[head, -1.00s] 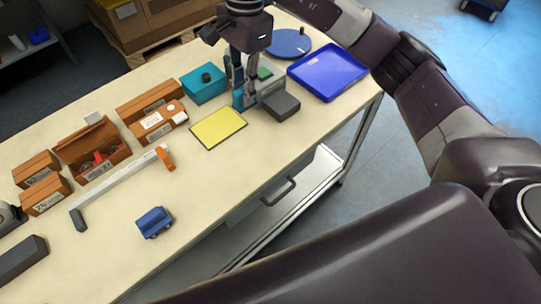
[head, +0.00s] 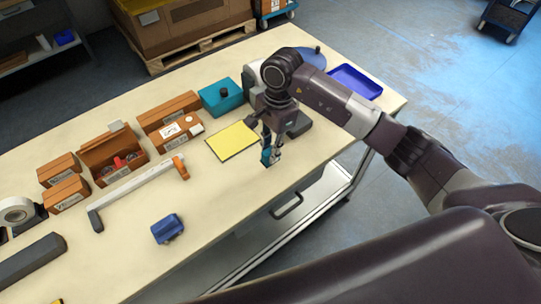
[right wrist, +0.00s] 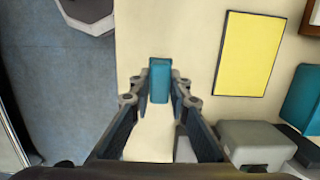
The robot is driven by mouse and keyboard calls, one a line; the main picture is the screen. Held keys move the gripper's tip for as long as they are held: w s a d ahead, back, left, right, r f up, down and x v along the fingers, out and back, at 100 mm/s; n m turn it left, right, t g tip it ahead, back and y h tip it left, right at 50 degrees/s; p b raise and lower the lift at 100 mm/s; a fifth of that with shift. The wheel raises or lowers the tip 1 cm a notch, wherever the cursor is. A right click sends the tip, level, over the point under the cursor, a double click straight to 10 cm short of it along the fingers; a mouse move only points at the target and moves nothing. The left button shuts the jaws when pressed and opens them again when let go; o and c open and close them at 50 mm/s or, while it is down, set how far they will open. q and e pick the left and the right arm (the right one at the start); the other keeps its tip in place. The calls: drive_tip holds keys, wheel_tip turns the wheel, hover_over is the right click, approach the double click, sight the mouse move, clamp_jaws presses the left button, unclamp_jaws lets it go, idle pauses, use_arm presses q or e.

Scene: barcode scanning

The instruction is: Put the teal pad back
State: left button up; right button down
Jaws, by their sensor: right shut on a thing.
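My right gripper (head: 267,150) is over the front part of the table, in front of the yellow sheet, and is shut on a narrow teal piece that I take to be the teal pad (head: 267,157). In the right wrist view the pad (right wrist: 160,80) sits upright in the picture between the two fingertips (right wrist: 160,88), and the gripper holds it near the table's edge. I cannot tell how high it is above the table. My left gripper is not in view.
The yellow sheet (head: 232,141) lies behind the gripper. A teal box with a black knob (head: 221,97), a grey device (head: 299,125) and a blue tray (head: 356,82) stand behind. Orange boxes (head: 168,113), a scraper-like tool (head: 140,190) and a blue toy car (head: 167,229) are left. The front middle is clear.

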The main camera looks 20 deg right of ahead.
wheel_tip(320, 180, down, 4)
drive_tip(key=shift+s+p, duration=0.1)
drive_tip(key=shift+p, duration=0.55)
drive_tip(key=shift+f, duration=0.2)
drive_tip(key=shift+f, duration=0.1)
drive_tip(key=shift+f+b, duration=0.15)
drive_tip(key=shift+b, duration=0.2)
drive_tip(key=c, duration=1.8)
unclamp_jaws()
